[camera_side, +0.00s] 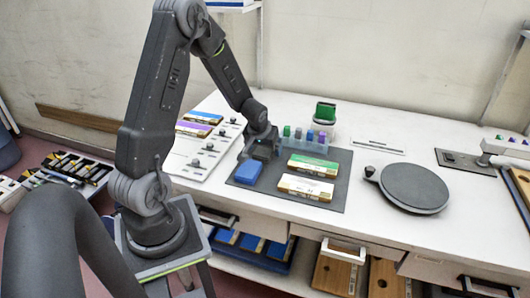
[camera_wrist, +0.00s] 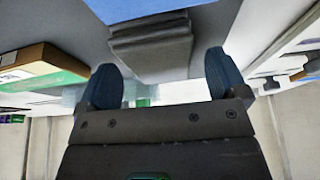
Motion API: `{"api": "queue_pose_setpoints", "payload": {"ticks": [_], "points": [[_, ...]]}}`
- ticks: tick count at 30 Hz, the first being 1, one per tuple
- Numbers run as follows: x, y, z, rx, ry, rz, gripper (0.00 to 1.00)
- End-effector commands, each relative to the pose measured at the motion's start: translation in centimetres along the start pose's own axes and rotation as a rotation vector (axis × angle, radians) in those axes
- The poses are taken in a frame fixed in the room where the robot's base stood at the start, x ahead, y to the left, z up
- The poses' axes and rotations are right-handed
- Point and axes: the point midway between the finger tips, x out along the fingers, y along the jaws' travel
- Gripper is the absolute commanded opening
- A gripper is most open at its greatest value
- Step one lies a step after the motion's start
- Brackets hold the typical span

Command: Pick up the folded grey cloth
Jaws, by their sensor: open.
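The folded grey cloth (camera_wrist: 151,42) shows in the wrist view as a dark grey, layered stack on the grey mat (camera_wrist: 205,32). It lies ahead of my gripper (camera_wrist: 161,64), roughly between the two blue-grey fingers. The fingers are apart with nothing held between them. In the side view my gripper (camera_side: 262,153) is low over the back left part of the mat (camera_side: 330,204), just behind the blue block (camera_side: 247,172). I cannot tell the cloth apart from the dark gripper there.
A green-topped box (camera_side: 314,165) and a white-topped box (camera_side: 306,187) lie right of my gripper. A clear rack with coloured items (camera_side: 305,143) stands behind. A white panel with knobs (camera_side: 202,150) is left, a round dark plate (camera_side: 414,187) right.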

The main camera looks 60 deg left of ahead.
Motion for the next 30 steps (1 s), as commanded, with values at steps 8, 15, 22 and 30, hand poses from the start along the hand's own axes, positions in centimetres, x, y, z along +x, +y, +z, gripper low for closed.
{"api": "queue_pose_setpoints", "payload": {"ticks": [8,15,22,30], "points": [[0.52,0.01,0.00,0.000,0.000,0.000,0.92],[0.57,0.02,0.05,0.000,0.000,0.000,0.92],[0.81,0.02,0.15,-0.001,-0.001,0.000,0.90],[0.80,0.02,0.15,0.000,0.000,0.000,0.64]]}}
